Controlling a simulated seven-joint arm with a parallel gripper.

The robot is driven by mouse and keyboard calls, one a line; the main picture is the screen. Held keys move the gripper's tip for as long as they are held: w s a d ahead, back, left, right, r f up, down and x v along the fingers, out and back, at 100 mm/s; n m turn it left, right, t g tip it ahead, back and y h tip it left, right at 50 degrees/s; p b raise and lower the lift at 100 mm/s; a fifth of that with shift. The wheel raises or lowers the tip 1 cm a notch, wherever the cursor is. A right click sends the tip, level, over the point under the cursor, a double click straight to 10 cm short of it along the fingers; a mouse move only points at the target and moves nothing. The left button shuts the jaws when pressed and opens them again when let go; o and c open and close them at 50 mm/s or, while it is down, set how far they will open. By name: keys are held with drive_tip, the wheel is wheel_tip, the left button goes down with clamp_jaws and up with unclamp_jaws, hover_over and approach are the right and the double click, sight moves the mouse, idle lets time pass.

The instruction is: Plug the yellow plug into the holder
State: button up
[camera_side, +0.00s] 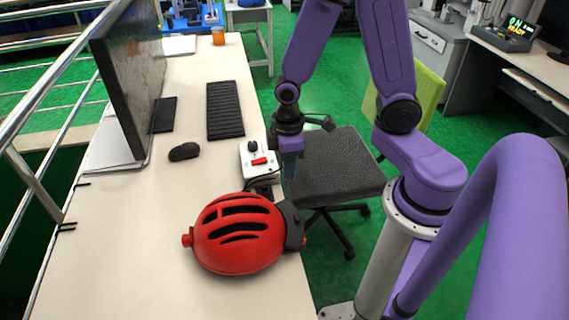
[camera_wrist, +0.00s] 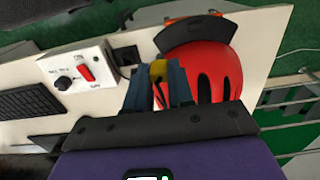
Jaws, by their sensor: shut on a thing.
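The yellow plug (camera_wrist: 158,70) shows between the fingers of my gripper (camera_wrist: 158,85) in the wrist view. My gripper is shut on it. In the side view my gripper (camera_side: 289,172) hangs at the table's right edge, and I cannot make out the plug there. A small black block (camera_wrist: 126,57), which looks like the holder, lies left of the fingers in the wrist view, apart from the plug. In the side view it sits between the white switch box and the red helmet-like object, partly hidden (camera_side: 265,191).
The white switch box (camera_side: 257,160) with a red switch and black knob stands close to my gripper. The red helmet-like object (camera_side: 240,259) lies nearby. A keyboard (camera_side: 224,110), mouse (camera_side: 184,151) and monitor (camera_side: 125,75) are farther back. A chair (camera_side: 332,165) stands beside the table.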

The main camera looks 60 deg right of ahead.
drive_tip(key=shift+w+d+f, duration=0.45)
drive_tip(key=shift+w+f, duration=1.1)
drive_tip(key=shift+w, duration=0.05)
drive_tip(key=shift+w+d+f, duration=0.45)
drive_tip(key=shift+w+f, duration=1.05)
drive_tip(key=shift+w, duration=0.05)
drive_tip(key=shift+w+d+f, duration=0.45)
drive_tip(key=shift+w+f, duration=1.1)
drive_tip(key=shift+w, duration=0.05)
drive_tip(key=shift+f, duration=0.5)
drive_tip(key=shift+f, duration=1.05)
drive_tip(key=shift+f, duration=0.35)
drive_tip(key=o, duration=0.9)
